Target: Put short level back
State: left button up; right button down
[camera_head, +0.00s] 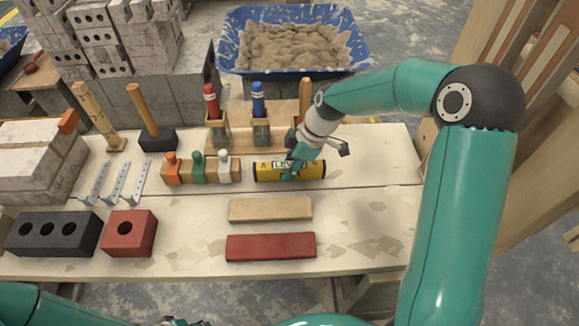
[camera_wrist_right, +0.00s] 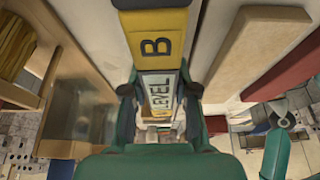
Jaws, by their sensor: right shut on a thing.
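The short level (camera_head: 262,171) is a yellow block with dark ends and the letters A, LEVEL and B. It lies across the picture above the bench, in front of the wooden tool rack. My right gripper (camera_head: 292,168) is shut on its middle from above. In the right wrist view, the level (camera_wrist_right: 157,47) runs between the two fingers (camera_wrist_right: 160,100), with the B end at the top. I cannot tell whether its underside touches the bench. Part of my left arm shows at the bottom left of the head view; its gripper is too cut off to read.
The tool rack (camera_head: 235,140) holds red-handled and blue-handled tools behind the level. A wooden block with three coloured pegs (camera_head: 190,174) stands close on its left. A beige slab (camera_head: 270,208) and a red slab (camera_head: 270,246) lie in front. The bench is clear at right.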

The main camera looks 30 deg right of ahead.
jog(key=shift+f+b, duration=0.35)
jog(key=shift+b, duration=0.05)
jog(key=c, duration=0.8)
grip_release()
jog(key=v, duration=1.2)
jog(key=shift+r, duration=0.15)
